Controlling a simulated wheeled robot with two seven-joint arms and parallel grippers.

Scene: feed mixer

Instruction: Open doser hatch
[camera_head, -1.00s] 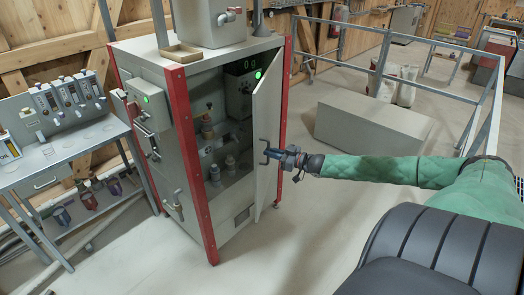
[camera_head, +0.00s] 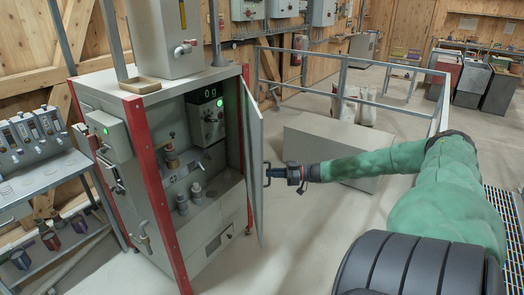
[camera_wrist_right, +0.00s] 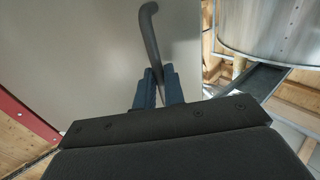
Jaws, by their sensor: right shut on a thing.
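The doser cabinet (camera_head: 165,92) stands left of centre, a grey box with red corner posts. Its tall grey hatch door (camera_head: 254,165) stands open at the cabinet's right side, seen nearly edge-on, with the interior exposed. My right gripper (camera_head: 272,174) is at the door's outer side, shut on its dark handle. In the right wrist view, the curved dark handle (camera_wrist_right: 150,35) passes between the blue fingers (camera_wrist_right: 158,82), against the grey door panel (camera_wrist_right: 85,50). The handle's lower part is hidden by the fingers. My left gripper is out of view.
Inside the cabinet are a box with a green display (camera_head: 206,118) and several fittings. A grey block (camera_head: 310,140) lies on the floor behind my right arm, with a metal railing (camera_head: 345,57) beyond. A bench with gauges (camera_head: 38,175) stands at left. Floor before the cabinet is clear.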

